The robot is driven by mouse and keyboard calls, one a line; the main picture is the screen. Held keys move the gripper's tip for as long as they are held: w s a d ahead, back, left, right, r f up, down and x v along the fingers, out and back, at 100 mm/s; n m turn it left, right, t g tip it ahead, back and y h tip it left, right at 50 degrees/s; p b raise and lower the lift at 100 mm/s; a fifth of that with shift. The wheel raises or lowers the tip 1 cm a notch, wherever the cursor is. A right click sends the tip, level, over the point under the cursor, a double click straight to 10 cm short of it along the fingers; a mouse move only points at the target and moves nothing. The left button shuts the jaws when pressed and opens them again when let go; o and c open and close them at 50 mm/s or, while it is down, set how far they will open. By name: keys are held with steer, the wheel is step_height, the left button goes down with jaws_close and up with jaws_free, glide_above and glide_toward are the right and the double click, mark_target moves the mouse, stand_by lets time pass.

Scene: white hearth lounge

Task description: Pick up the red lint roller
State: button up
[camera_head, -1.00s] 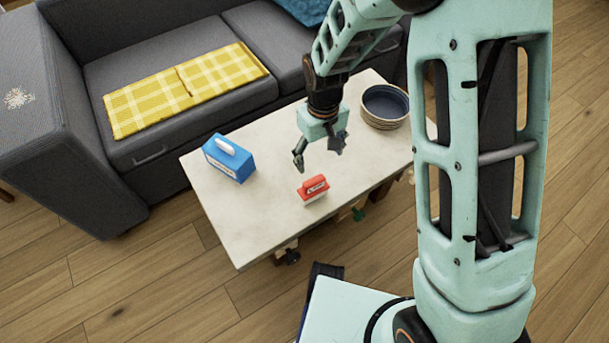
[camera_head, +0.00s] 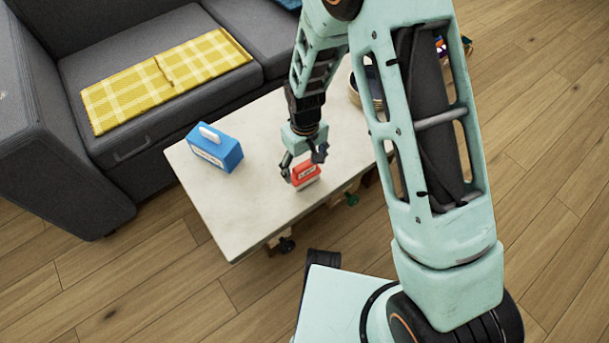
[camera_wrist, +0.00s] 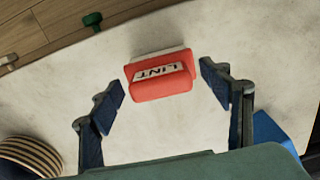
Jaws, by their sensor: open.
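The red lint roller (camera_head: 306,174) is a small red block with a white label reading "LINT". It sits on the pale table (camera_head: 240,215) near its front edge. In the wrist view the lint roller (camera_wrist: 160,76) lies ahead of and roughly between the two fingers. My gripper (camera_head: 304,168) is open, pointing down just above and around the roller in the head view. In the wrist view my gripper (camera_wrist: 163,90) shows both fingers spread wide, with a gap on each side of the roller. Nothing is held.
A blue box with a white handle (camera_head: 215,148) stands on the table to the left. A striped bowl (camera_head: 356,90) is at the right, partly hidden by my arm; it also shows in the wrist view (camera_wrist: 30,155). A grey sofa (camera_head: 75,170) with a yellow plaid blanket (camera_head: 165,78) stands behind.

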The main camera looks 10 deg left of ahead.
steer(key=shift+c, duration=0.6)
steer(key=c, duration=1.2)
steer(key=shift+r+p, duration=0.3)
steer(key=shift+r, duration=0.35)
steer(key=s+a+r+p, duration=0.1)
steer(key=s+a+r, duration=0.2)
steer(key=r, duration=0.1)
steer(key=s+a+r+p, duration=0.2)
steer(key=s+a+r, duration=0.1)
steer(key=s, duration=0.1)
steer(key=s+a+r+p, duration=0.1)
steer(key=s+a+r, duration=0.2)
steer(key=r, duration=0.1)
steer(key=shift+s+r, duration=0.3)
steer(key=shift+s, duration=0.05)
